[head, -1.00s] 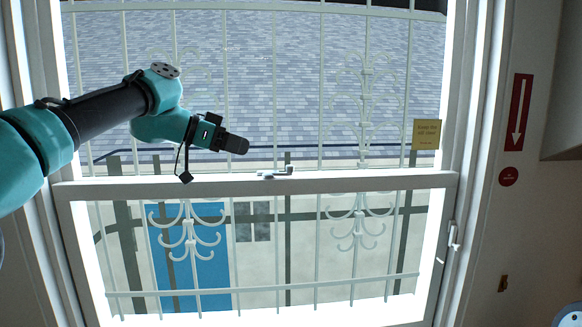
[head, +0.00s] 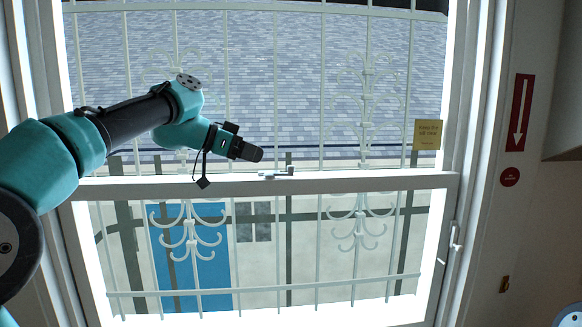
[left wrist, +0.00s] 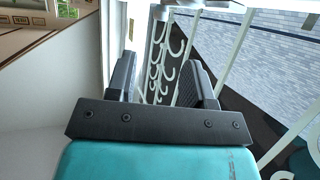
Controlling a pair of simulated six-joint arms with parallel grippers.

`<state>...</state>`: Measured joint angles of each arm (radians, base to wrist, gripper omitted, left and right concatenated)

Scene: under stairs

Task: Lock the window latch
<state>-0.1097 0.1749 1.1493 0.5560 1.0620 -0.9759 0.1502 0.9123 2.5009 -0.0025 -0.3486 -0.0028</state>
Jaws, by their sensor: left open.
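The window latch (head: 276,174) is a small pale piece on the middle rail (head: 350,181) of the white window, near its centre. In the head view its lever points to the right. My left gripper (head: 256,154) is just above and to the left of the latch, apart from it. The left wrist view shows its two dark fingers spread with nothing held between them (left wrist: 160,78). I cannot make out the latch clearly in the wrist view. My right gripper is not in view.
White window bars (head: 321,100) with scrollwork stand behind the glass. A small white handle (head: 455,237) is on the right side of the window frame. A yellow note (head: 427,134) and a red arrow sign (head: 519,112) are at the right. The rail right of the latch is clear.

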